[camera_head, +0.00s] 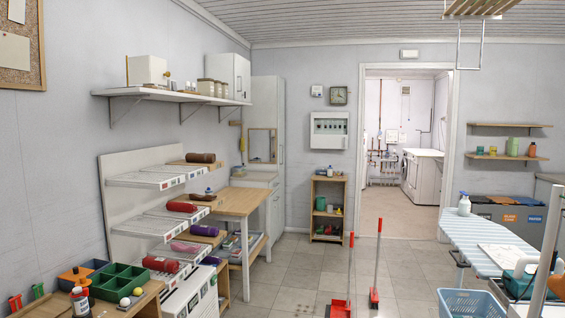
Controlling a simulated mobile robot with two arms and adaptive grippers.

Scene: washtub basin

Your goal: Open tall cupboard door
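A tall white cupboard (267,100) stands in the back left corner against the back wall. Its broad side faces me, and its front is seen at a steep angle on the right. A thin vertical handle shows on that narrow front edge. The door looks shut, though the angle makes this hard to tell. Neither of my grippers is in view.
A wooden-topped table (236,203) and display racks (150,180) line the left wall. A red broom (376,260) and dustpan (340,308) stand mid-floor. An ironing board (487,245) and blue basket (470,304) are at right.

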